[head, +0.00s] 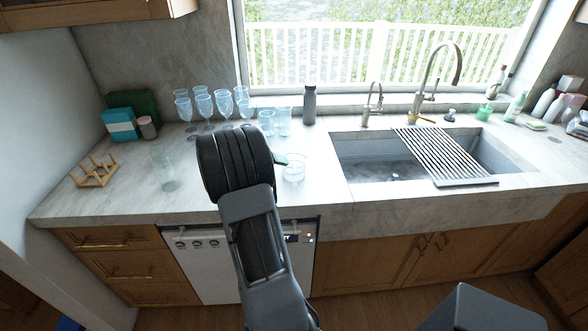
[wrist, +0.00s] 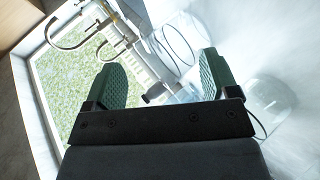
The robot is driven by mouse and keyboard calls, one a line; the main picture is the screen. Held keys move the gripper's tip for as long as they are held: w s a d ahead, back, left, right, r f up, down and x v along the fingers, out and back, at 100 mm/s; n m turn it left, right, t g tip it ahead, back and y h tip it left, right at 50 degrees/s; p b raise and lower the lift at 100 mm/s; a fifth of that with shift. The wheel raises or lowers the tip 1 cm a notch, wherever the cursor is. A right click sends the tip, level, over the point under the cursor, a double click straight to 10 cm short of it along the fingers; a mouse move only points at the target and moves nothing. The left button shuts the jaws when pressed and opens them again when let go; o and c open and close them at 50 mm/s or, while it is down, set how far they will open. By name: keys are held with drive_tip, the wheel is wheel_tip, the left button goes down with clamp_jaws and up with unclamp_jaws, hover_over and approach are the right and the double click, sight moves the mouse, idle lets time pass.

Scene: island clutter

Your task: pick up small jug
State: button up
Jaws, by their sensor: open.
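A short, wide clear glass vessel (head: 294,168) stands on the counter left of the sink; it may be the small jug, but I see no clear spout or handle. A taller clear glass vessel (head: 163,168) stands farther left. My gripper (wrist: 163,85) is open, its two green pads apart with nothing held between them. In the head view my arm hides most of it; a dark green fingertip shows just left of the short vessel. In the wrist view a clear round glass vessel (wrist: 268,100) lies to the right of the right finger, partly behind the gripper body.
Several blue-tinted glasses (head: 203,103) stand behind my arm. A dark bottle (head: 309,105) is near the window. The sink (head: 375,160) with a drying rack (head: 445,158) lies to the right. A wooden rack (head: 95,172) is at the far left. The counter's front left is clear.

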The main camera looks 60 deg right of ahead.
sight(294, 169)
drive_tip(key=p+x, duration=0.1)
drive_tip(key=x, duration=0.3)
drive_tip(key=shift+s+d+f+p, duration=0.15)
drive_tip(key=shift+s+d+p, duration=0.05)
drive_tip(key=shift+s+p, duration=0.2)
drive_tip(key=shift+s+d+f, duration=0.25)
drive_tip(key=shift+d+f, duration=0.15)
drive_tip(key=shift+d, duration=0.1)
drive_tip(key=shift+a+f, duration=0.1)
drive_tip(key=c, duration=1.2)
